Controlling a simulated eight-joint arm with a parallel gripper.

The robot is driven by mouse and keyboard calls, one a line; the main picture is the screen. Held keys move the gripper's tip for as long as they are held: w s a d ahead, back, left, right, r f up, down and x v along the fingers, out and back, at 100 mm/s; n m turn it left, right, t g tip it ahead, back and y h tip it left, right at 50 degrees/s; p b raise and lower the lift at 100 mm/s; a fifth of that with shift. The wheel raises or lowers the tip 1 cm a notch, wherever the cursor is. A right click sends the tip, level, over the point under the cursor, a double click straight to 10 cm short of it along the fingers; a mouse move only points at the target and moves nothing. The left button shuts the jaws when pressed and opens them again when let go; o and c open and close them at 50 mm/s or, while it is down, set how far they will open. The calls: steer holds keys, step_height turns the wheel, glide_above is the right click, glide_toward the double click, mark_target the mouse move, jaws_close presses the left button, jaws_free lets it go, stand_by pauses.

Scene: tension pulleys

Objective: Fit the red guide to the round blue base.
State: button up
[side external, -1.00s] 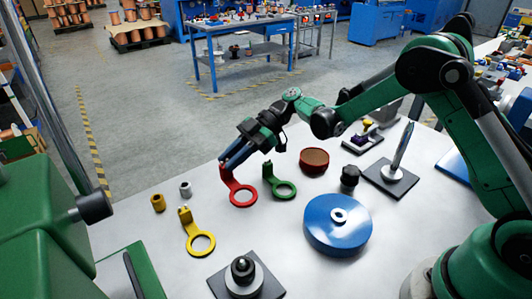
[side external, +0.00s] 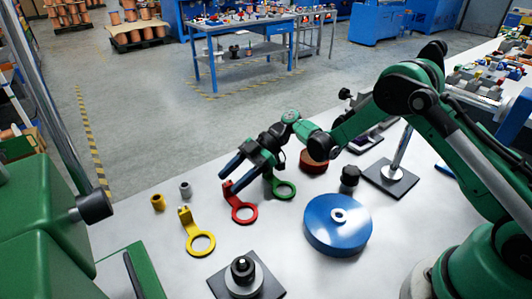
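The red guide (side external: 244,214) is a flat ring with an arm and a raised end. It lies on the grey table, left of the round blue base (side external: 325,236). The base is a wide blue disc with a small pale hub on top. My gripper (side external: 228,181) is over the raised end of the guide, with its two blue fingers spread apart. The raised end shows between and just below the fingertips. I cannot tell whether a finger touches it. The guide and the base are well apart.
A green guide (side external: 286,190) lies close right of the red one, partly behind my gripper. A yellow guide (side external: 201,243) lies at front left. A brown-red round part (side external: 314,162), a black knob (side external: 350,177) and a plate with a rod (side external: 392,178) stand behind the base.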

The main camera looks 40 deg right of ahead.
steer(key=shift+f, duration=0.1)
steer(key=v, duration=0.5)
steer(key=shift+d, duration=0.1)
steer(key=s+d+r+m+t+h, duration=0.1)
steer(key=s+r+m+t+h, duration=0.25)
steer(key=r+m+h, duration=0.4)
steer(key=s+d+r+m+t+h, duration=0.2)
steer(key=s+d+m+h, duration=0.3)
steer(key=s+m, duration=0.5)
steer(key=shift+s+d+t, duration=0.25)
steer(key=shift+s+t, duration=0.1)
steer(key=shift+t, duration=0.4)
steer(key=shift+o, duration=1.1)
steer(key=shift+m, duration=0.25)
